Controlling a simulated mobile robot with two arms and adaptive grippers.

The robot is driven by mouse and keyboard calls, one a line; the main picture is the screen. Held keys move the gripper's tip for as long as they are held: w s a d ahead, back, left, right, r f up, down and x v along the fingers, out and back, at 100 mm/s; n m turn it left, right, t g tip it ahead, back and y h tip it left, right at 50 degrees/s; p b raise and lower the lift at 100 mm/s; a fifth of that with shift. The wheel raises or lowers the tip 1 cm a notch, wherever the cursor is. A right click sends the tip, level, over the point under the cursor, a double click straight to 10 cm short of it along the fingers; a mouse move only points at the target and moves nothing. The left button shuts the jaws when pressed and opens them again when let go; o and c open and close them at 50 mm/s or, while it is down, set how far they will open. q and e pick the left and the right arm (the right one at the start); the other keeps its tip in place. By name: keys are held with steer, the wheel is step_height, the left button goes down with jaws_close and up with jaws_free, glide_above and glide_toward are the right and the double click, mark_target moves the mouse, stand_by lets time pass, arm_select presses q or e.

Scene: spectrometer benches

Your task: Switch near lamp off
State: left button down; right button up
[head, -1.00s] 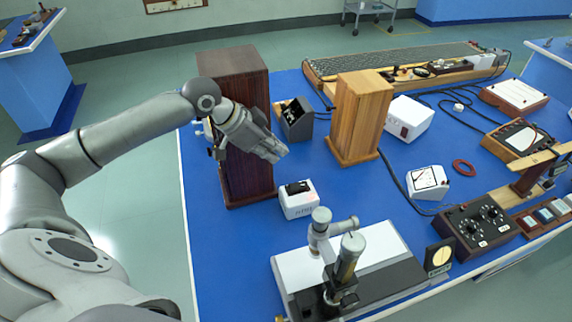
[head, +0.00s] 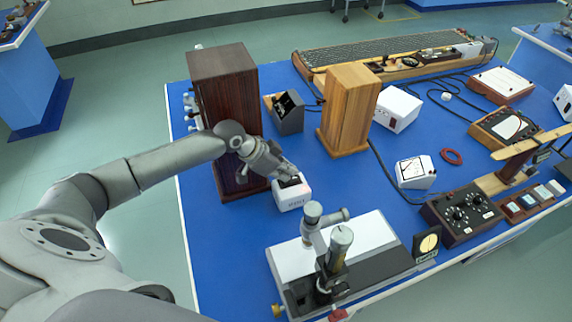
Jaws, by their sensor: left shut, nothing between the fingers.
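A small white box (head: 292,197) with a black switch on its top stands on the blue bench, in front of the dark wooden cabinet (head: 225,90). Its front carries a small label that I cannot read. My left gripper (head: 287,172) is shut and empty, its fingertips at the top of the white box, over the switch. The fingers hide part of the switch, so I cannot tell its position or whether they touch it. No lamp glow is clear in the view. My right gripper is not in view.
A grey open-topped box (head: 289,118) and a light wooden cabinet (head: 349,112) stand behind. A microscope-like instrument (head: 337,245) on a white and black base stands in front. A white meter (head: 415,172) and a black knob box (head: 460,212) are at the right.

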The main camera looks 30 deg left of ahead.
arm_select(q)
steer(key=shift+f, duration=0.2)
steer(key=shift+s+a+f+t+h+b, duration=0.1)
steer(key=shift+s+f+t+h+b, duration=0.2)
steer(key=shift+b, duration=0.35)
steer(key=shift+w+a+f+t+b, duration=0.1)
steer(key=shift+f+b, duration=0.25)
steer(key=shift+b, duration=0.25)
steer(key=shift+d+r+p, duration=0.1)
steer(key=shift+r+p, duration=0.25)
steer(key=shift+r, duration=0.1)
steer(key=shift+w, duration=0.1)
steer(key=shift+w+d+r, duration=0.2)
steer(key=shift+w+d, duration=0.35)
steer(key=v, duration=1.2)
